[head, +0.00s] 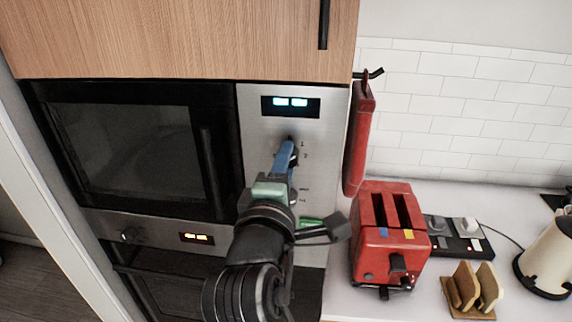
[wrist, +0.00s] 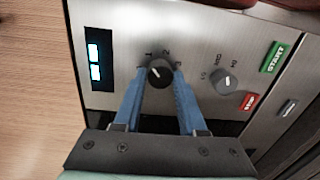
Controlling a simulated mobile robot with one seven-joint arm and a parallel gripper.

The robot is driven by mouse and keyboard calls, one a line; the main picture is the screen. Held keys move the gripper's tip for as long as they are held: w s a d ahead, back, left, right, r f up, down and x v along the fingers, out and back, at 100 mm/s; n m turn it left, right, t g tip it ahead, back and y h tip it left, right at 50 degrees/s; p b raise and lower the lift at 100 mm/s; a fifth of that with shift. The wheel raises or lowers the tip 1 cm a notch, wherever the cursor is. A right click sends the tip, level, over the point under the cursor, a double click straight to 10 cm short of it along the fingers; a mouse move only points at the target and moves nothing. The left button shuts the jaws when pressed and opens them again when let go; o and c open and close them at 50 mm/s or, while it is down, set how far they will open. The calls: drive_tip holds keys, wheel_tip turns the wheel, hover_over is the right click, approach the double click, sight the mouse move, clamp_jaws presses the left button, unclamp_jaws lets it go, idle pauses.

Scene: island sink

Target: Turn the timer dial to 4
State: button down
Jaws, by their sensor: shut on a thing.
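The timer dial (wrist: 159,72) is a round black knob on the steel microwave panel. The numbers 1, 2 and 3 show around it; a 4 cannot be made out. A short white mark shows on its face, but I cannot tell which number it points at. My gripper (wrist: 159,80) has its blue fingers on both sides of the dial and is shut on it. In the head view my gripper (head: 288,148) reaches up to the panel below the lit display, and its fingers hide most of the dial.
A grey power knob (wrist: 226,82) marked LO, MED and HI sits beside the dial, with a green START button (wrist: 274,57) and red STOP button (wrist: 249,102) beyond. A red mitt (head: 358,140) hangs right of the panel; a red toaster (head: 388,245) stands on the counter.

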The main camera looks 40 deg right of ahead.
drive_tip(key=m+b, duration=0.7)
drive_tip(key=m, duration=0.7)
drive_tip(key=m+t+b, duration=0.1)
drive_tip(key=m+b, duration=0.7)
drive_tip(key=m, duration=0.7)
drive_tip(key=shift+s+d+f, duration=0.1)
drive_tip(key=shift+f, duration=0.05)
idle(0.4)
drive_tip(key=shift+c, duration=2.4)
unclamp_jaws()
